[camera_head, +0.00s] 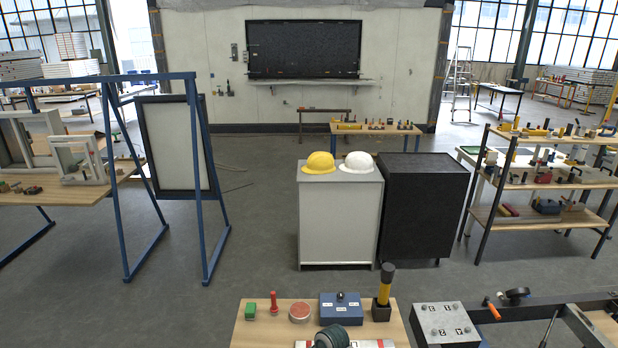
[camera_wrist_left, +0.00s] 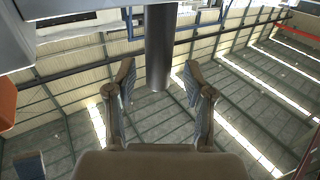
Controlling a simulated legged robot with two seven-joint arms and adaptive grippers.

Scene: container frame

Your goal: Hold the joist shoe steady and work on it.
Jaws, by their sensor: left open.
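A grey metal block with dark marks or holes on its top face (camera_head: 445,322) sits at the lower right of the head view. I cannot tell whether it is the joist shoe; nothing else in view is clearly the shoe. My left gripper (camera_wrist_left: 160,68) shows in the left wrist view with its two fingers spread apart. A dark grey cylinder (camera_wrist_left: 159,30) hangs down in the gap between the fingertips as seen here. No finger visibly touches it, and its depth is unclear. No gripper shows in the head view. My right gripper is out of view.
A small wooden bench (camera_head: 248,325) holds a blue box (camera_head: 341,309), a yellow-and-black tool (camera_head: 384,287) and a red tin (camera_head: 299,312). A dark frame (camera_head: 545,310) lies to its right. Behind stand cabinets (camera_head: 340,215) with hard hats and a tool shelf (camera_head: 540,215). Floor is clear mid-left.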

